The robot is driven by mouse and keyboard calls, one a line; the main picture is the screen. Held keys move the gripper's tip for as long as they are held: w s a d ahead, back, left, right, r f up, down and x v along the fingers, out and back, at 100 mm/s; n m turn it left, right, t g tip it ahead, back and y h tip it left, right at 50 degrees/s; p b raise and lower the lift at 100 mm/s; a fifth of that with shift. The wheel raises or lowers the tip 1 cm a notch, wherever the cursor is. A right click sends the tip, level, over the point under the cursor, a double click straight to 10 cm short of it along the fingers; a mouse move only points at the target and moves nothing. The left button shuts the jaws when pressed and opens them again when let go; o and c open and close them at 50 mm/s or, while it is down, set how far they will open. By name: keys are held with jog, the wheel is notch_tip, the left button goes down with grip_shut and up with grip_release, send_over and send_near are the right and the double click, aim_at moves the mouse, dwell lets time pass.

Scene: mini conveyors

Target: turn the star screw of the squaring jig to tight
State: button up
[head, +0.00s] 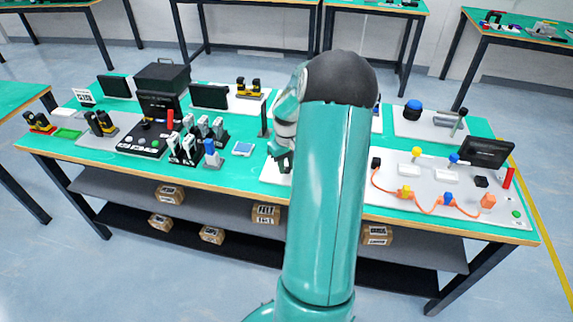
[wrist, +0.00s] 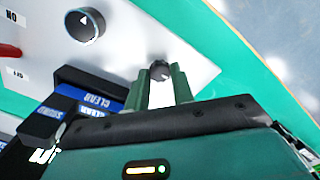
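In the wrist view, a small dark knob (wrist: 160,70), seemingly the star screw, stands at the edge of a pale plate (wrist: 150,25). The two green fingers of my gripper (wrist: 161,78) are apart, with the knob between their tips. It fills most of the gap, and I cannot tell whether both fingers touch it. The lower part of the screw is hidden. In the head view my gripper (head: 283,161) is low over the pale plate (head: 268,172) at mid-bench, and my arm hides most of that station.
In the wrist view, a black dial (wrist: 85,23) with a white arrow and a dark block with blue "CLEAR" labels (wrist: 98,103) are left of the fingers. A phone-like device (head: 243,149) lies left of my gripper. A cable board (head: 413,160) is at the right.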

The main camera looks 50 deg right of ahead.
jog(key=shift+c, duration=1.1)
jog(key=shift+m, duration=0.4)
jog(key=m, duration=0.2)
jog(key=shift+m, duration=0.4)
jog(key=m, duration=0.4)
jog(key=shift+m, duration=0.3)
jog(key=m, duration=0.8)
jog(key=shift+m, duration=0.3)
